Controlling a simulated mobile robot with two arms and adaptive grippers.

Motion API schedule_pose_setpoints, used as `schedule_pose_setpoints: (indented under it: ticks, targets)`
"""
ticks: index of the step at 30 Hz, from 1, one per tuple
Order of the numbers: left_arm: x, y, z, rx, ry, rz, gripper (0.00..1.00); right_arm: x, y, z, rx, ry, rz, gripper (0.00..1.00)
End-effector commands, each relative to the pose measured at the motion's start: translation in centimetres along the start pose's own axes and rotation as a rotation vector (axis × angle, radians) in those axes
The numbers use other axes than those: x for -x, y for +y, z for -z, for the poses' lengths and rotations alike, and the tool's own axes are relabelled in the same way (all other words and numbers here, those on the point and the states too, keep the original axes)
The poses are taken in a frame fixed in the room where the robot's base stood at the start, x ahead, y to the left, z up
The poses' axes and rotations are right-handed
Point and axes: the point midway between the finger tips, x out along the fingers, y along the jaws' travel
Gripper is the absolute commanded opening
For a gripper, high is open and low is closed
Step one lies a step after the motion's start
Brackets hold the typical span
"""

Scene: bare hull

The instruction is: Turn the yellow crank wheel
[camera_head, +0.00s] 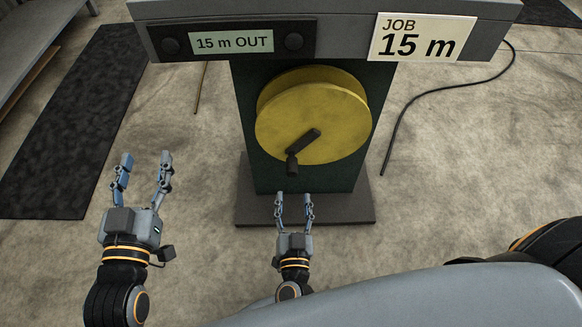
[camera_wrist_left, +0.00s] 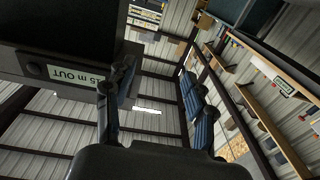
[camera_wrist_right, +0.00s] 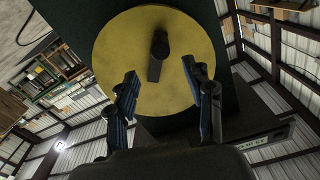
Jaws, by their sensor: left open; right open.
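The yellow crank wheel (camera_head: 312,115) is mounted on the front of a dark green stand (camera_head: 255,160). Its black crank handle (camera_head: 304,141) points down and left, with the grip at the lower end. My right gripper (camera_head: 294,196) is open and empty, just below the wheel and apart from the handle. In the right wrist view the wheel (camera_wrist_right: 115,55) and the handle (camera_wrist_right: 158,55) show ahead, between and beyond the open fingers (camera_wrist_right: 167,90). My left gripper (camera_head: 145,160) is open and empty, well to the left of the stand. The left wrist view does not show the wheel.
A grey beam (camera_head: 345,53) above the wheel carries a display (camera_head: 232,42) reading "15 m OUT" and a card (camera_head: 420,38) reading "JOB 15 m". The stand has a dark base plate (camera_head: 345,213). A black mat (camera_head: 70,130) lies left; a cable (camera_head: 420,98) lies right.

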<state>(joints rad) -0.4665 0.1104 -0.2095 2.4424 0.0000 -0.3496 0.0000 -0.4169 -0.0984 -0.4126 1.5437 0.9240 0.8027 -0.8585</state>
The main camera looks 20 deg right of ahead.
Motion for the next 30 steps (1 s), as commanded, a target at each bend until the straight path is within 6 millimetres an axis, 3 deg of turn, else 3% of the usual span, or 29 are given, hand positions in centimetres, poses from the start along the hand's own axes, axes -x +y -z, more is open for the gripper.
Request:
schedule_pose_setpoints:
  ticks: [9,15,21,30]
  targets:
    - [0.6,0.8,5.8,0.01,0.349,-0.019,0.55,-7.0,0.0,-0.1,-0.001,0.005,0.002,0.52]
    - [1.9,1.2,8.7,0.017,0.527,-0.027,0.55,-9.9,0.0,-0.1,-0.001,0.002,0.003,0.52]
    - [2.8,1.3,10.1,0.021,0.61,-0.031,0.55,-11.2,0.0,-0.1,0.0,0.0,0.003,0.52]
    - [2.9,1.3,10.3,0.021,0.622,-0.031,0.55,-11.3,0.0,-0.1,0.0,0.0,0.003,0.52]
